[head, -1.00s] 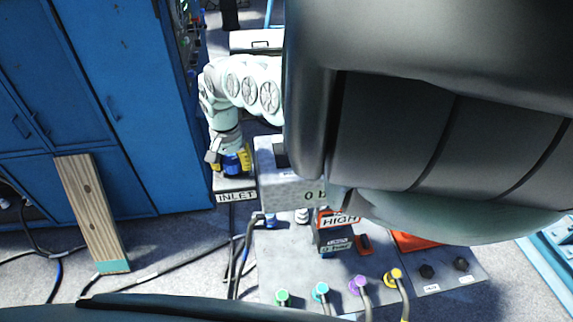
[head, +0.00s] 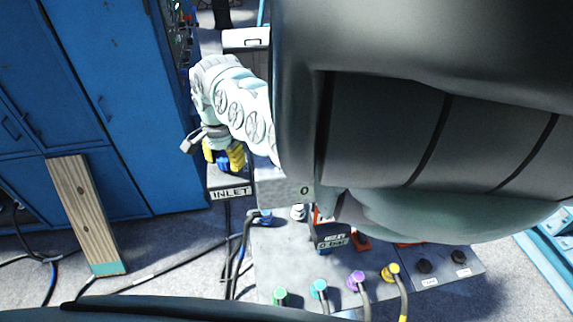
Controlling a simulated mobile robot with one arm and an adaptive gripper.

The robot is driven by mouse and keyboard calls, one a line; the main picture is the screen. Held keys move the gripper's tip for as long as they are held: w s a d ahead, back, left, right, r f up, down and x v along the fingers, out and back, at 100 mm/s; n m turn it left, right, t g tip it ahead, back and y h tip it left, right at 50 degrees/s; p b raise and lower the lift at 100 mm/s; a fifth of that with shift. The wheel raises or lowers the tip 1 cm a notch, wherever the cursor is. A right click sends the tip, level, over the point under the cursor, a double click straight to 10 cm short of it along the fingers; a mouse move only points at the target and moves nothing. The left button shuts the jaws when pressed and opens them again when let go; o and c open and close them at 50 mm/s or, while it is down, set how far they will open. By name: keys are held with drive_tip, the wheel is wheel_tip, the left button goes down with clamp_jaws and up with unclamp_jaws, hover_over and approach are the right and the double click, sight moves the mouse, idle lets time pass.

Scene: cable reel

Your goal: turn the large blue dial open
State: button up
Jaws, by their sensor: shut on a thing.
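The large blue dial (head: 222,165) shows as a small blue patch on top of the box labelled INLET (head: 231,192), left of centre in the head view. My gripper (head: 222,156) points down over it with its yellow fingers on either side. It is shut on the dial. Most of the dial is hidden by the fingers, so its pointer and any marks cannot be read.
Blue cabinets (head: 100,100) stand at the left, with a wooden plank (head: 83,215) leaning on them. A grey panel (head: 285,255) with coloured cable plugs lies in front. Cables run over the floor. My own dark body parts hide much of the right side.

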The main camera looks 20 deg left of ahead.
sight(226, 156)
drive_tip(key=o, duration=1.2)
wheel_tip(226, 156, up, 8)
drive_tip(key=shift+w+f, duration=0.15)
drive_tip(key=shift+f, duration=0.05)
drive_tip(key=shift+r, duration=0.2)
drive_tip(key=shift+d, duration=0.1)
